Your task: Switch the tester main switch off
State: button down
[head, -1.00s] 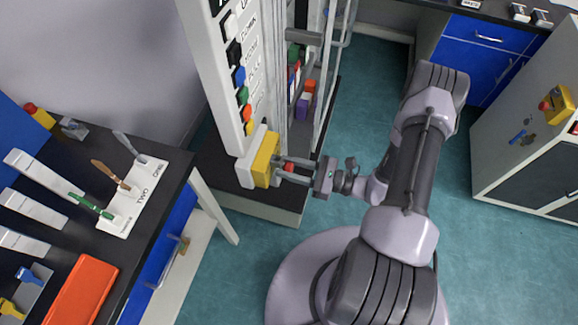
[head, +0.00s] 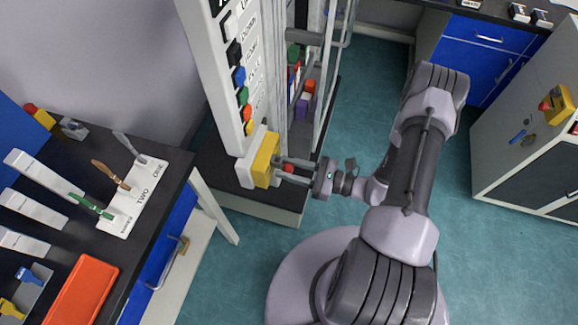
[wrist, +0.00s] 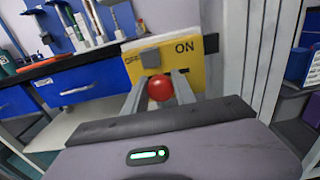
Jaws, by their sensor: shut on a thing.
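The tester main switch is a yellow plate (head: 264,160) on a white box low on the tester column. In the wrist view the yellow plate (wrist: 193,73) carries the words OFF at left and ON at right, with a grey block between them. A red ball knob (wrist: 160,88) sticks out in front of the plate; it also shows in the head view (head: 288,168). My gripper (head: 287,171) reaches the switch from the right. In the wrist view its two fingers (wrist: 159,92) are shut on the red knob, one on each side. The switch's lever is mostly hidden.
Coloured buttons (head: 239,76) run up the tester column above the switch. A black bench (head: 150,205) with tools and an orange tray (head: 82,290) stands at left. A grey cabinet with a yellow switch box (head: 557,104) is at right. Teal floor (head: 365,75) lies open behind my arm.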

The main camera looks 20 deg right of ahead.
jog(key=shift+s+a+f, duration=0.1)
jog(key=shift+s+a, duration=0.55)
jog(key=shift+s, duration=0.25)
jog(key=c, duration=1)
grip_release()
jog(key=shift+s, duration=0.1)
jog(key=shift+c, duration=0.2)
jog(key=shift+s+d+p, duration=0.15)
jog(key=shift+d+p, duration=0.2)
jog(key=p+v, duration=0.2)
jog(key=v, duration=1.4)
jog(key=shift+s+d+p, duration=0.2)
jog(key=shift+s+p, duration=0.05)
jog(key=shift+p, duration=0.15)
